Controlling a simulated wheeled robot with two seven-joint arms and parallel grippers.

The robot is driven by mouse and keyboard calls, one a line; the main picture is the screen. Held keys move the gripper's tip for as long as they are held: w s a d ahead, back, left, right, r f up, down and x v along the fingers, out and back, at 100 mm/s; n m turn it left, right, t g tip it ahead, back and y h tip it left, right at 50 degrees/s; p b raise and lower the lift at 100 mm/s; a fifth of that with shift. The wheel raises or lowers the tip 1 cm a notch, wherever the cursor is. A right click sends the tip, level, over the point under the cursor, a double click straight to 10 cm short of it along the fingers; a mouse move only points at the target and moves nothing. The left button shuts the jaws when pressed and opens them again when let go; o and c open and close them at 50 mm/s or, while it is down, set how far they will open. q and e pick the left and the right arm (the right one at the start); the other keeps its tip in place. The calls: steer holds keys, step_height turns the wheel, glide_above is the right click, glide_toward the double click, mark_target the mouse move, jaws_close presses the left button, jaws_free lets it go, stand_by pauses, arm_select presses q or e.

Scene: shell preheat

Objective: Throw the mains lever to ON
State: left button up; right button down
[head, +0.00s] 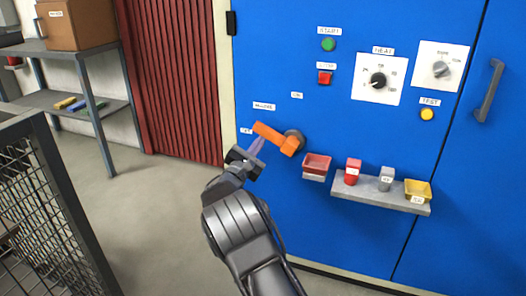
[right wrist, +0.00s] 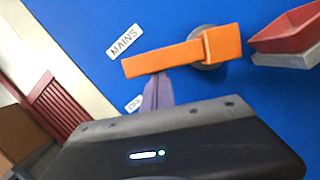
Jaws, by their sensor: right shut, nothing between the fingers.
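The orange mains lever (head: 276,138) is on the blue cabinet front, on a round grey hub (head: 295,141). Its arm points left and slightly up from the hub in the head view. The lever (right wrist: 180,52) also shows in the right wrist view, under a MAINS label (right wrist: 124,40). My right gripper (head: 255,148) is shut and empty. In the right wrist view its fingertips (right wrist: 159,80) are just below the lever's free end and seem to touch its lower edge. A partly hidden label (right wrist: 133,103) is beside the fingers. My left gripper is not in view.
A red bin (head: 317,164) is right of the lever. A grey ledge (head: 345,187) holds red and grey blocks and a yellow bin (head: 418,189). Knobs and buttons are above. A mesh cage (head: 45,215) stands at left; floor between is clear.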

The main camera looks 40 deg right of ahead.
mark_target(266, 129)
steer(key=r+m, duration=0.2)
steer(key=m, duration=0.1)
steer(key=r+m+g, duration=0.1)
steer(key=shift+s+d+m+b, duration=0.25)
steer(key=shift+s+m+b, duration=0.05)
steer(key=r+m, duration=0.1)
steer(key=s+m+g+b, duration=0.1)
steer(key=m, duration=0.1)
steer(key=shift+d+r, duration=0.35)
steer(key=shift+r, duration=0.05)
steer(key=s+r+m+b, duration=0.1)
steer(key=m, duration=0.1)
steer(key=s+d+r+m+y+b, duration=0.1)
steer(key=m+b, duration=0.1)
steer(key=s+d+r+m+g+b, duration=0.1)
steer(key=m+b, duration=0.1)
steer(key=m, duration=0.1)
steer(key=shift+s+d+r+y, duration=0.1)
steer(key=shift+s+d+y, duration=0.15)
steer(key=shift+y, duration=0.05)
steer(key=shift+g, duration=0.3)
